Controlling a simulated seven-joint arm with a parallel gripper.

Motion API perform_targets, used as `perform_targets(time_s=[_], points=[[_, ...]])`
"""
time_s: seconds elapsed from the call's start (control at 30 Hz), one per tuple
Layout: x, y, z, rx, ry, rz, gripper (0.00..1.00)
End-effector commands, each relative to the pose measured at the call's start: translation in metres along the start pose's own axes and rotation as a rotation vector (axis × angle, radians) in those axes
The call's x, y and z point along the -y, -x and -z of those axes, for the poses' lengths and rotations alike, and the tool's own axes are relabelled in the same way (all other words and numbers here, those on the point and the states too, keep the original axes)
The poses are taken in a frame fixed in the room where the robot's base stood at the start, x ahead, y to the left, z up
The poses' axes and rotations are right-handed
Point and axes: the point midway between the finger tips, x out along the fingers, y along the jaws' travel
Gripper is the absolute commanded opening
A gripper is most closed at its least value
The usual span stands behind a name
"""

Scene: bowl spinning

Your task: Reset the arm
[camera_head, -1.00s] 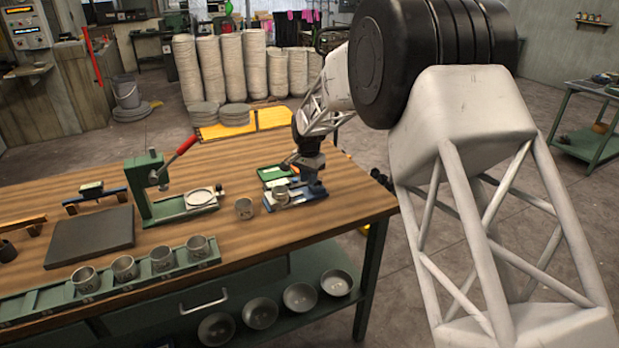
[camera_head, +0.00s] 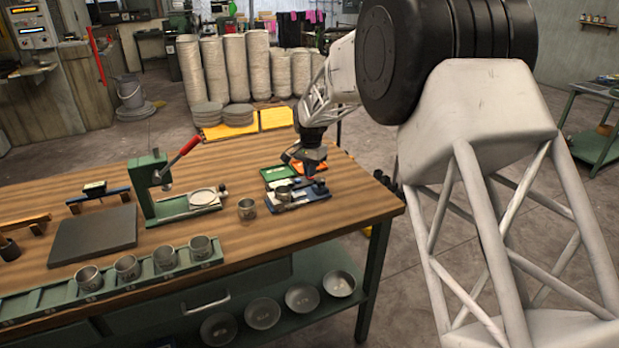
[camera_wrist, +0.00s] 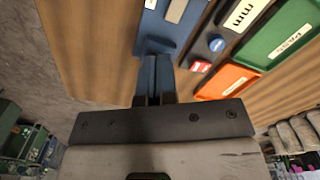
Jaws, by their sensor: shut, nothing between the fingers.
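My gripper (camera_head: 311,172) is at the end of my arm, above the right part of the wooden workbench (camera_head: 330,215). The blue device (camera_wrist: 165,25) lies in front of the fingertips there. I cannot tell the exact gap between them.
A green tray (camera_head: 273,174) and an orange tray (camera_head: 312,167) lie close to my gripper. A single cup (camera_head: 246,209) stands to the left. A green press with a red lever (camera_head: 165,190) stands further left. A green rack (camera_head: 150,280) holds several cups along the front edge.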

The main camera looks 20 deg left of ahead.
Motion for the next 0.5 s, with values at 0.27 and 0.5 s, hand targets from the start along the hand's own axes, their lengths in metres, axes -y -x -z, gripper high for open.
perform_targets(time_s=[0.27, 0.5], points=[[0.000, 0.015, 0.001, -0.003, -0.001, 0.002, 0.00], [0.000, 0.016, 0.001, -0.003, -0.001, 0.002, 0.00]])
